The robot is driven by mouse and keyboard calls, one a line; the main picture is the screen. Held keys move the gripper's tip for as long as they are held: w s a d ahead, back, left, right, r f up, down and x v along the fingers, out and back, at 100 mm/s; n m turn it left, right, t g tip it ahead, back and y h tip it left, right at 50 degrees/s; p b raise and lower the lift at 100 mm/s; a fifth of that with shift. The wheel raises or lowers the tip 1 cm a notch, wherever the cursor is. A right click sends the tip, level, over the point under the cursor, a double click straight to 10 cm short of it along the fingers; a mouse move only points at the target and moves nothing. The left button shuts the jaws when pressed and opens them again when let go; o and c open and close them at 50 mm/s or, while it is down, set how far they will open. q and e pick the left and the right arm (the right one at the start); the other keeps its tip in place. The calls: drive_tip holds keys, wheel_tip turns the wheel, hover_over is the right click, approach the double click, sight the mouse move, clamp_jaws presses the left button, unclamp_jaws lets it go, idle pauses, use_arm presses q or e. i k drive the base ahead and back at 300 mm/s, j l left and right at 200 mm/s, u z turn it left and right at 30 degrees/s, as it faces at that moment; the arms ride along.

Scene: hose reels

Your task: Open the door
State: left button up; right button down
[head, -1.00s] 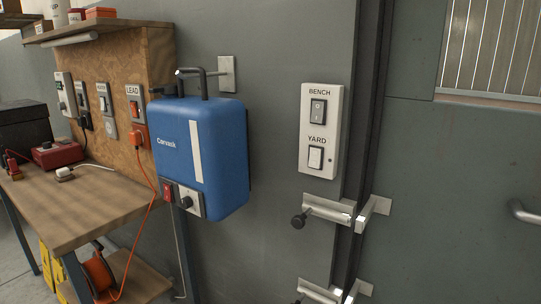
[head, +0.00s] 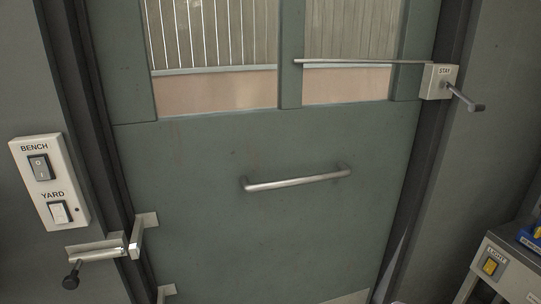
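The grey-green door (head: 215,215) fills the middle of the head view and has two barred windows in its upper part. A horizontal metal pull handle (head: 298,180) is fixed across its middle. A bolt with a dark knob (head: 95,252) sits on the left frame, beside a metal bracket (head: 143,232) at the door's left edge; I cannot tell if it is engaged. A second bracket (head: 166,292) shows lower down, cut off. A box marked STAY (head: 438,82) with a lever (head: 465,97) is at the upper right, with a thin rod (head: 360,62) across the door. Neither gripper is in view.
A switch panel (head: 50,183) marked BENCH and YARD is on the wall at left. A grey cabinet (head: 505,268) with a yellow switch marked LIGHTS (head: 490,266) stands at the lower right. The space before the door looks clear.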

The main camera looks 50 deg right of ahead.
sight(291, 202)
drive_tip(key=z, duration=1.8)
